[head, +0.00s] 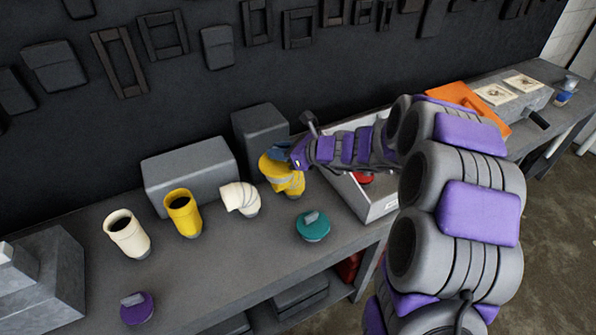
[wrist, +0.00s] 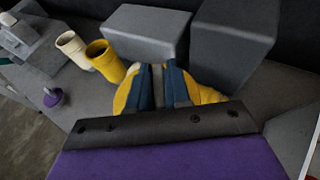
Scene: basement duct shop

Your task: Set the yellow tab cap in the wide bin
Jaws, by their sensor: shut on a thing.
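My gripper (head: 281,152) is over the bench, left of the wide bin, its blue fingers (wrist: 162,88) shut on a grey tab. Yellow shows on both sides of the fingers in the wrist view, which I take as the yellow tab cap (wrist: 204,92). In the head view the yellow below the fingers (head: 286,183) has a grey band and a curved shape; I cannot clearly separate the cap from a possible yellow elbow there. The wide bin (head: 383,207) is a pale open box, partly hidden by my arm, with something red inside.
A teal tab cap (head: 313,227) and a white elbow (head: 241,198) stand near my gripper. A yellow tube (head: 183,213), a cream tube (head: 127,234) and a purple tab cap (head: 137,308) are further left. Grey blocks (head: 188,173) stand behind. An orange item (head: 470,103) lies beyond the bin.

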